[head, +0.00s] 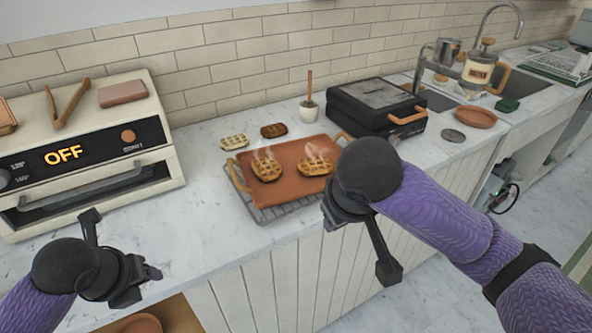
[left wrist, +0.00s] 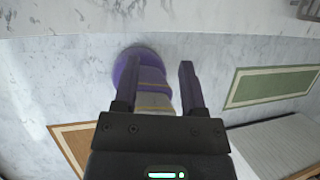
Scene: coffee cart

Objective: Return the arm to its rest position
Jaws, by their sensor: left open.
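My left gripper (head: 122,245) is at the lower left of the head view, in front of the oven and over the counter's front part. In the left wrist view, its two fingers (left wrist: 160,82) stand apart with nothing held between them. A purple, round-ended part, seemingly of my own body, shows behind them. My right gripper (head: 390,208) is in front of the counter's front edge, to the right of the orange tray. One finger points down and a dark tip shows beside the wrist, so it looks spread and empty; its middle is hidden by the wrist.
A toaster oven (head: 90,150) reads OFF at the left. An orange tray (head: 288,190) with two steaming waffles sits on a wire rack (head: 262,212). A black press (head: 375,105) stands behind it. A French press (head: 480,75) is farther right. Counter between oven and tray is clear.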

